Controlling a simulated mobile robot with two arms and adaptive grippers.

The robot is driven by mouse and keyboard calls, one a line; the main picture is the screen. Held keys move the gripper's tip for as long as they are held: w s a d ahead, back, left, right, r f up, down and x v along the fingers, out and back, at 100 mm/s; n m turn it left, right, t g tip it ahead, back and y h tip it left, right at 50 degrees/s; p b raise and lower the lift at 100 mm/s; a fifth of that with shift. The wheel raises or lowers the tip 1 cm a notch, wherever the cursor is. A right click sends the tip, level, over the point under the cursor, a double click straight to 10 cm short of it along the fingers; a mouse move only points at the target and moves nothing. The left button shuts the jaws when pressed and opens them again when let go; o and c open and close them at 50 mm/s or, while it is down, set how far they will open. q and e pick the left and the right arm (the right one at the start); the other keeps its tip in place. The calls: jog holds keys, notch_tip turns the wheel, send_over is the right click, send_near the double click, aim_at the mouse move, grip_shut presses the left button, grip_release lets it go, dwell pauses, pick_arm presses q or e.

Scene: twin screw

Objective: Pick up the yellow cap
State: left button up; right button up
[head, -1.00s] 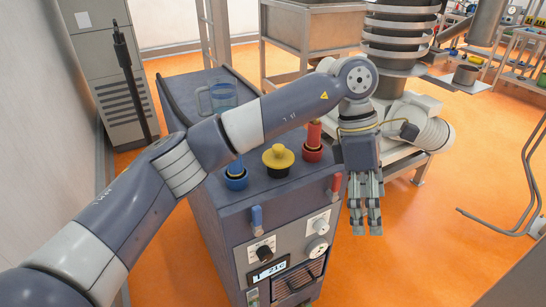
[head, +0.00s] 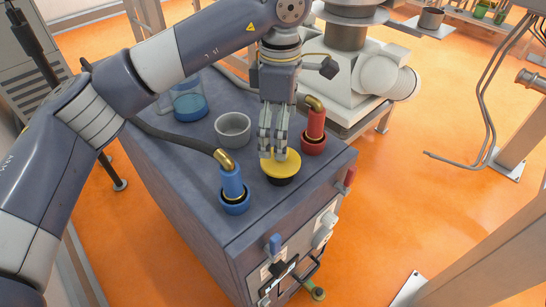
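The yellow cap (head: 288,166) sits on a dark round port on top of the grey machine (head: 185,158), between a blue fitting and a red fitting. My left gripper (head: 272,152) points down over the cap. Its fingertips overlap the cap's left and back part in the head view and hide its knob. I cannot tell whether they touch it, or whether the fingers are open or shut. My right gripper is not in view.
The blue hose fitting (head: 232,184) stands left of the cap and the red hose fitting (head: 315,128) stands close on its right. A grey cup (head: 233,129) and a clear jug with blue liquid (head: 189,103) stand behind on the machine top.

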aim_at(276, 161)
pick_arm(q)
notch_tip(276, 161, down, 3)
jog(key=shift+f+p, duration=0.15)
jog(key=shift+p, duration=0.15)
jog(key=shift+a+f, duration=0.1)
jog(key=shift+f, duration=0.2)
notch_tip(276, 161, down, 4)
jog(key=p, duration=0.2)
jog(key=shift+s+p, duration=0.15)
jog(key=shift+p, duration=0.2)
jog(key=shift+f, duration=0.35)
jog(key=shift+a+f, duration=0.1)
jog(key=shift+f, duration=0.05)
jog(key=c, duration=0.9)
jog(key=shift+c, duration=1.4)
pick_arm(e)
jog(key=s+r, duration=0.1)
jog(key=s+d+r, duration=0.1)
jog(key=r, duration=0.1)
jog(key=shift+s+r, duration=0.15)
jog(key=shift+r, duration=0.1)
